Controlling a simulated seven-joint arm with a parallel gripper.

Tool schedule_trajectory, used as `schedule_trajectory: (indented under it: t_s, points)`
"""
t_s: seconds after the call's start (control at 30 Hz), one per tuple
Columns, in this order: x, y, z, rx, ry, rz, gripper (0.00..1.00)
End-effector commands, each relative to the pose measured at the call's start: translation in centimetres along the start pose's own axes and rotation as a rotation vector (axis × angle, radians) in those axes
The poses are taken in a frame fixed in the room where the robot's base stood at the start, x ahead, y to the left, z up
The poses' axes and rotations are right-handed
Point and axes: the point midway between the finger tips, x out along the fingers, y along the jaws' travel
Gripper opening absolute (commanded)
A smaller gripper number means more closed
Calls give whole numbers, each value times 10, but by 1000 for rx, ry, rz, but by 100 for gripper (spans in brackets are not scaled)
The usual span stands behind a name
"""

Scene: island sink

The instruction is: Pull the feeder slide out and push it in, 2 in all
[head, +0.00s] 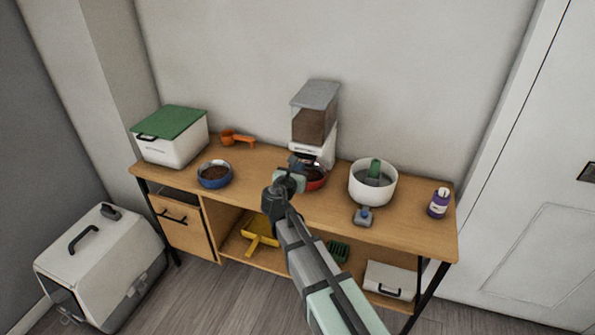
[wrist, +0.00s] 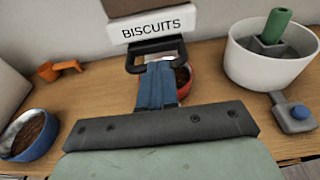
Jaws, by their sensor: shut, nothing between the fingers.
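The feeder (head: 314,122) stands at the back of the desk, with a grey lid, a see-through hopper of brown biscuits and a white lower part. In the wrist view its "BISCUITS" label (wrist: 152,27) is at the top. Below the label is the dark loop handle (wrist: 134,64) of the feeder slide. My gripper (wrist: 160,66) is shut and empty, its blue fingers at the handle loop. I cannot tell whether they touch it. In the head view my gripper (head: 296,163) hides the slide, so how far out it is cannot be told.
A red bowl (head: 318,182) stands below the feeder, partly hidden by my gripper. A blue bowl (head: 214,182) of kibble and an orange scoop (head: 238,139) are left. A white round container (head: 373,194) and a purple bottle (head: 438,203) are right. A green-lidded bin (head: 171,150) is far left.

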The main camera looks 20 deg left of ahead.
Motion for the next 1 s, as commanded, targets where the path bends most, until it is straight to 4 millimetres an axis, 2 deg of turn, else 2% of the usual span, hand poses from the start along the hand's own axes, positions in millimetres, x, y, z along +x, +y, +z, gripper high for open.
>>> schedule_trajectory:
  t_s: [0.03, 0.1, 0.27, 0.7, 1.0]
  points:
    - [7, 0, 3, -2, -6, -5, 0]
    - [6, 0, 3, -3, -6, -6, 0]
    - [-5, 0, 4, -3, -7, -5, 0]
    - [-90, -1, 1, 0, -3, 2, 0]
    - [-132, 0, 0, 0, -2, 1, 0]
